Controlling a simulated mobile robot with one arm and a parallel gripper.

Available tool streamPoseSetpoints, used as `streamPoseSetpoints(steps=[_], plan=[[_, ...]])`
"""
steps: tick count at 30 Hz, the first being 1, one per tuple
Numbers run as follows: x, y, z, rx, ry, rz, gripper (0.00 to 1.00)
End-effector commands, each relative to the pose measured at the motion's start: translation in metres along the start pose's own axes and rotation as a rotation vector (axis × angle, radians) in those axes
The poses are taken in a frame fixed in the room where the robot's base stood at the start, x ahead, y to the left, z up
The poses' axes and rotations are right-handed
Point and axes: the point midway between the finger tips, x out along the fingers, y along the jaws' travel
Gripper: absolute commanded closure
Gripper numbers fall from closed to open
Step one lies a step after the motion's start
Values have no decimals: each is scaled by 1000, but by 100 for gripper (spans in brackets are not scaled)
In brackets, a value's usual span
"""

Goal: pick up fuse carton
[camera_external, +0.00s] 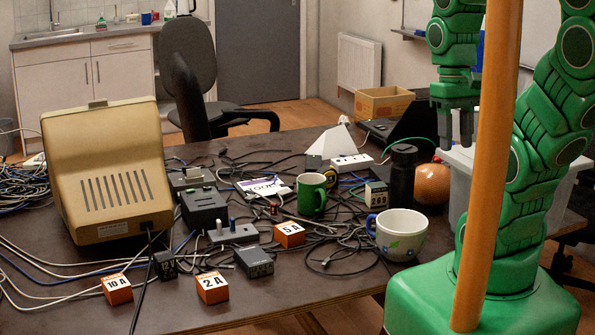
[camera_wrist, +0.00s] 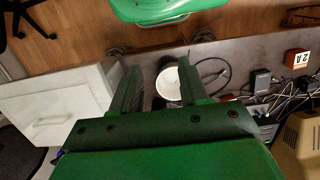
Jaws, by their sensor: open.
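Several small orange-and-white fuse cartons stand on the dark table in the external view: one marked 10A (camera_external: 117,289), one marked 2A (camera_external: 212,288) and one that seems to read 5A (camera_external: 289,235). The 2A carton also shows at the right of the wrist view (camera_wrist: 298,60). My gripper (camera_external: 457,140) hangs fingers down at the right side of the table, well above and away from these cartons. In the wrist view its fingers (camera_wrist: 158,68) are apart with nothing held. A white mug (camera_wrist: 170,80) shows below, between them.
A beige monitor (camera_external: 108,180) stands at the left. A green mug (camera_external: 312,194), the white mug (camera_external: 400,236), a black canister (camera_external: 402,172) and a dark adapter (camera_external: 253,261) crowd the cartons. Cables cover much of the table. An orange post (camera_external: 487,165) partly hides my arm.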

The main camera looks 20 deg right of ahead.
Motion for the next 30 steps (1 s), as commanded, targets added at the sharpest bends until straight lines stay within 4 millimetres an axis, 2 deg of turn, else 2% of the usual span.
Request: streamPoseSetpoints(steps=[11,19,30], plan=[[0,0,0,0,0,0,56],[0,0,0,0,0,0,15],[0,-2,-6,-3,-1,2,15]])
